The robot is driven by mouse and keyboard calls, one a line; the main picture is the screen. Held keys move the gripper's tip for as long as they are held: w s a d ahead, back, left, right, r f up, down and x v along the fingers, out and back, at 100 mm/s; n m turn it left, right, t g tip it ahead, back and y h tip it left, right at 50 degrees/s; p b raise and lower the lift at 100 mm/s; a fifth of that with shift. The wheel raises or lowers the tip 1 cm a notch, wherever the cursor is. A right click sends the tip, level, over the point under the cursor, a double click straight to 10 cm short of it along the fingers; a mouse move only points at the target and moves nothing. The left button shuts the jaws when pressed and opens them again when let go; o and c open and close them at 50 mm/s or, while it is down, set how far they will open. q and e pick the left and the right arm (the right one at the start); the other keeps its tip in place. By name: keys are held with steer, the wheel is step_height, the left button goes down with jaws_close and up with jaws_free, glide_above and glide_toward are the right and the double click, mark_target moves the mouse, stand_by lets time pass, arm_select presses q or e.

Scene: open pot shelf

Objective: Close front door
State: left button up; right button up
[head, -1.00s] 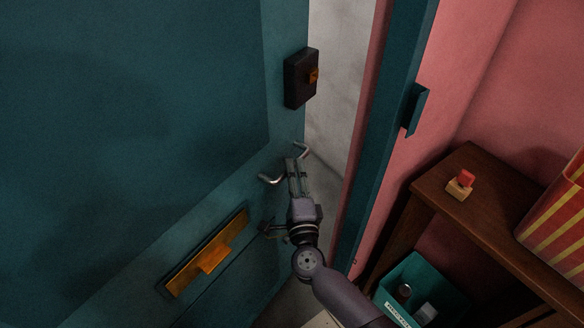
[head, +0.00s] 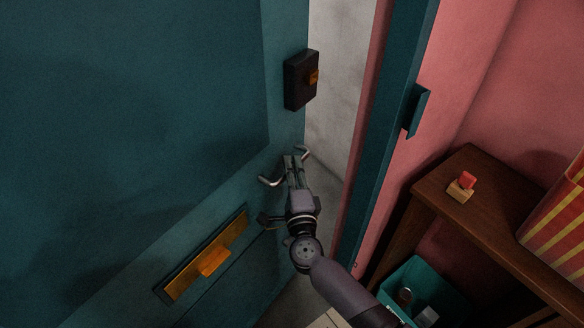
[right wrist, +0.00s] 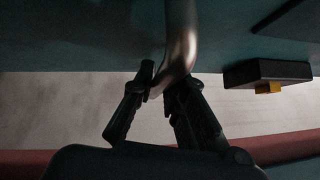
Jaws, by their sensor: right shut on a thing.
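The teal front door (head: 130,110) fills the left of the head view and stands ajar. A pale gap shows between its edge and the teal door frame (head: 385,130). The curved metal door handle (head: 270,181) sits near the door's edge; it also shows in the right wrist view (right wrist: 181,45). My right gripper (head: 293,158) is shut on the handle, with one finger on each side of it in the right wrist view (right wrist: 163,92). A dark lock box (head: 300,80) with an orange knob is above the handle. My left gripper is not in view.
A brass letter slot (head: 208,258) is low on the door. A strike plate (head: 416,110) is on the frame. At the right, a wooden shelf (head: 440,180) holds a small red-topped block (head: 461,187) and a striped container (head: 560,215). A teal bin (head: 440,285) is below.

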jaws_close()
steer(key=shift+s+d+f, duration=0.1)
steer(key=shift+s+d, duration=0.1)
steer(key=shift+s, duration=0.05)
steer(key=s+d+m+h+p, duration=0.3)
steer(key=s+d+h, duration=0.3)
steer(key=s+d, duration=0.6)
steer(key=s+p, duration=0.1)
steer(key=s, duration=0.3)
steer(key=shift+f+m+h+p, duration=0.2)
steer(key=shift+m+h+p, duration=0.1)
steer(key=shift+p, duration=0.05)
steer(key=shift+o, duration=1.7)
jaws_free()
steer(key=shift+o, duration=1.2)
steer(key=shift+s+d+r, duration=0.2)
steer(key=shift+s+d, duration=0.05)
steer(key=shift+s, duration=0.1)
steer(key=shift+o, duration=0.9)
steer(key=shift+w+a, duration=0.1)
steer(key=shift+w, duration=0.1)
